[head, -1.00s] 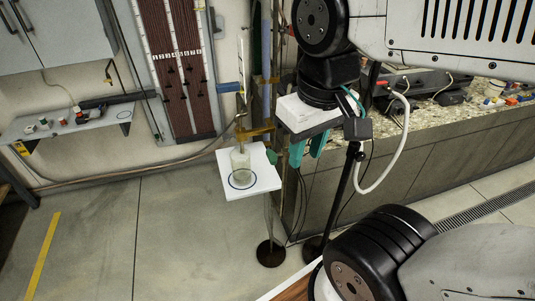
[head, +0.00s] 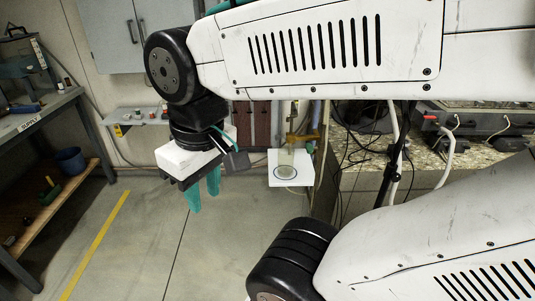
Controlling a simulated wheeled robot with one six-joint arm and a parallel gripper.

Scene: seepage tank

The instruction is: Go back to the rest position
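My gripper (head: 203,190), with two teal fingers below a white and black housing, hangs over the floor left of the middle of the head view. The fingers point down and stand a little apart, with nothing seen between them. A white platform (head: 305,183) with a dark ring mark is to the right of the gripper, clear of it. A glass vessel (head: 288,166) stands on the platform. My upper arm link covers much of the top right.
A workbench with a lower wooden shelf (head: 50,215) stands at the left, with a dark blue bucket (head: 70,161) on the shelf. A small wall shelf (head: 125,120) is behind the gripper. A speckled stone counter (head: 365,152) runs at the right. The floor between is clear.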

